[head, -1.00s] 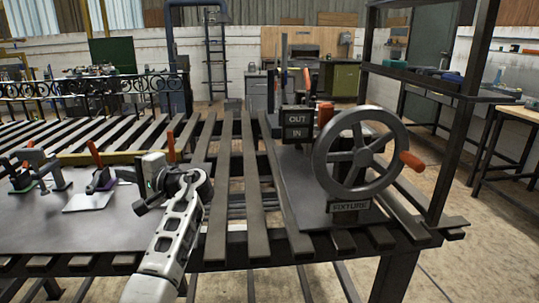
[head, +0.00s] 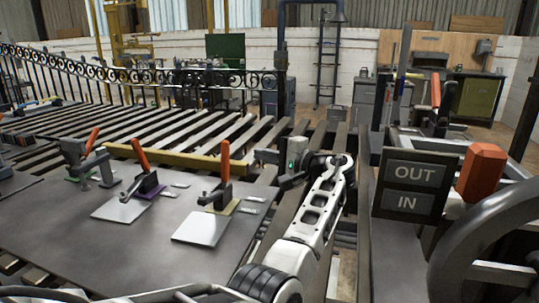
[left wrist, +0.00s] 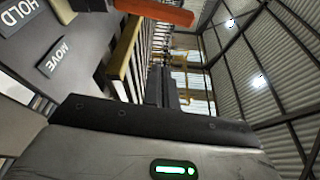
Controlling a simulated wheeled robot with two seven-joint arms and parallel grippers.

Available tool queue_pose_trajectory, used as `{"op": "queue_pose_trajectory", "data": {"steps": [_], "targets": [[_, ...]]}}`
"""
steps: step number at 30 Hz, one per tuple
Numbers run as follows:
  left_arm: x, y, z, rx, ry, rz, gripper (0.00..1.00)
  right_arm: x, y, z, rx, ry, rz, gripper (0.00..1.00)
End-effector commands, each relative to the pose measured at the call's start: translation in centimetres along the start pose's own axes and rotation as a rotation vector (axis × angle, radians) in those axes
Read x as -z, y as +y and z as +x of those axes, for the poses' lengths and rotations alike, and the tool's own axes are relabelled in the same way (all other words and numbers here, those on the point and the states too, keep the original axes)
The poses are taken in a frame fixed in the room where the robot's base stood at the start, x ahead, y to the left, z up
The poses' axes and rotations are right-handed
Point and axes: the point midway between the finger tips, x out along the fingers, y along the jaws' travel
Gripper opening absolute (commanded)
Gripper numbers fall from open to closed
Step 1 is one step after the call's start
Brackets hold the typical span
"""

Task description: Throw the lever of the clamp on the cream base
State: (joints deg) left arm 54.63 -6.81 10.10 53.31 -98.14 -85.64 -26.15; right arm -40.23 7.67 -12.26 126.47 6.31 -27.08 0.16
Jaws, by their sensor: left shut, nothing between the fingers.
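The clamp (head: 219,196) on the cream, yellowish base (head: 230,208) is the rightmost of the row of clamps on the grey plate. Its orange lever (head: 225,160) stands nearly upright. In the left wrist view, an orange handle (left wrist: 157,11) shows at the top edge, beyond the dark gripper body; the fingertips are not clear there. My right gripper is not in view.
Two more clamps with orange levers stand left, one on a purple base (head: 147,190). HOLD (left wrist: 20,14) and MOVE (left wrist: 55,57) labels lie on the plate. A yellow bar (head: 180,161) runs behind. An OUT/IN sign (head: 413,188) and a wheel (head: 470,250) stand right.

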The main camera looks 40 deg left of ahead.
Motion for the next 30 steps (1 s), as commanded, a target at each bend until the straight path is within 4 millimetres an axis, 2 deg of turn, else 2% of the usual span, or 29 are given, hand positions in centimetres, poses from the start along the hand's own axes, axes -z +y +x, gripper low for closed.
{"op": "queue_pose_trajectory", "data": {"steps": [1, 9, 12, 19, 30], "targets": [[-0.1, -0.1, 1.2, -0.001, -0.004, 0.001, 0.0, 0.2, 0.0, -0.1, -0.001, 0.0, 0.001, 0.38], [-0.1, -0.1, 7.2, -0.001, -0.003, 0.001, 0.0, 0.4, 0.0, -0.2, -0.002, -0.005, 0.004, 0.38], [-1.3, -0.1, 6.2, -0.001, 0.003, -0.001, 0.0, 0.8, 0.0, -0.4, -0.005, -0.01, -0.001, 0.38], [-3.2, 0.0, 5.6, -0.001, 0.002, 0.001, 0.0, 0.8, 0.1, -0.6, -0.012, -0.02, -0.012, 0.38], [-3.8, 0.1, 5.4, -0.001, 0.001, 0.002, 0.0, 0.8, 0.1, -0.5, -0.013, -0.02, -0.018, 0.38]]}}
